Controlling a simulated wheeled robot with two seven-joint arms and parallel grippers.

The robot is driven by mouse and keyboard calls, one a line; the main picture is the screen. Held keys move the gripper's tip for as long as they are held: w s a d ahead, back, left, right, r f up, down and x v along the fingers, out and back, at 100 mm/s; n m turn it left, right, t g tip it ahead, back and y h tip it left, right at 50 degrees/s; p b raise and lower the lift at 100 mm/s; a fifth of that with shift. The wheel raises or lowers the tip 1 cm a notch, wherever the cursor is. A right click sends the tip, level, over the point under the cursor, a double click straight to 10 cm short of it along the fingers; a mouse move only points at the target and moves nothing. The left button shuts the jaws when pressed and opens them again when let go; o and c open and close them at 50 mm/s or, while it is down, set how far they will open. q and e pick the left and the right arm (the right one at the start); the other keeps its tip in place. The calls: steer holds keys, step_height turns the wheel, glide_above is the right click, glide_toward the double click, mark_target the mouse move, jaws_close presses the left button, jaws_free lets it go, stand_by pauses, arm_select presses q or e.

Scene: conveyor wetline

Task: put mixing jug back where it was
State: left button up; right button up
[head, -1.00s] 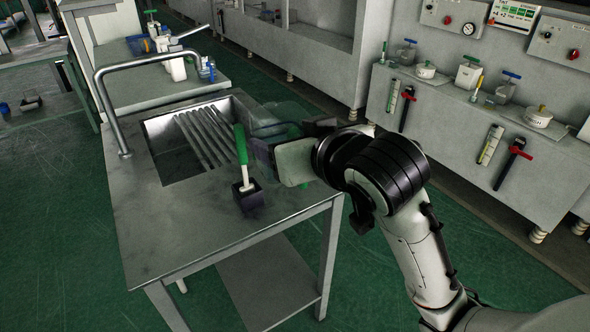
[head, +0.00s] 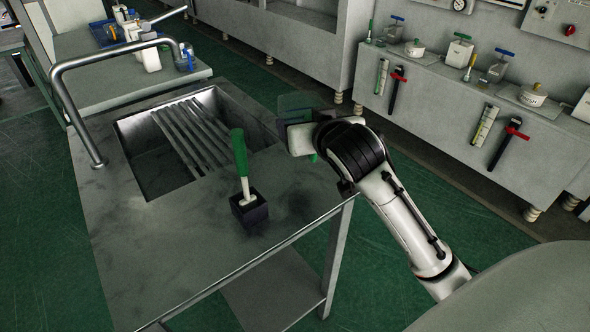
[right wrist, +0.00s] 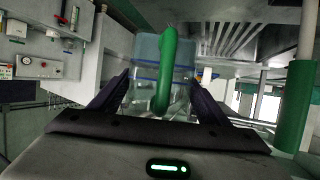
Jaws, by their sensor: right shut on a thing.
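The mixing jug is clear with blue lines and a green handle. In the right wrist view the jug (right wrist: 146,48) sits between the two dark fingers of my right gripper (right wrist: 158,103), with the green handle toward the camera. In the head view my right gripper (head: 290,125) is shut on the jug (head: 299,101), which is mostly hidden behind the hand. It is held in the air by the right far side of the sink table (head: 120,250). I cannot tell its height above the table top. My left gripper is not in view.
A brush with a green handle (head: 240,153) stands in a dark holder (head: 249,209) on the table. The sink (head: 150,180) has bars across it and a tall tap (head: 62,100). A machine ledge (head: 440,85) with jars and pots is at the right. Green floor lies between.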

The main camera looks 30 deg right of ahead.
steer(key=shift+w+d+f, duration=0.2)
step_height(320, 180, down, 10)
steer(key=shift+r+b, duration=0.15)
steer(key=shift+b, duration=0.4)
steer(key=o, duration=1.4)
steer(key=shift+f, duration=0.25)
steer(key=shift+o, duration=0.3)
steer(key=shift+r, duration=0.15)
steer(key=shift+s+a+r, duration=0.1)
steer(key=shift+s+r, duration=0.05)
steer(key=shift+s, duration=0.1)
steer(key=v, duration=1.1)
steer(key=shift+s, duration=0.2)
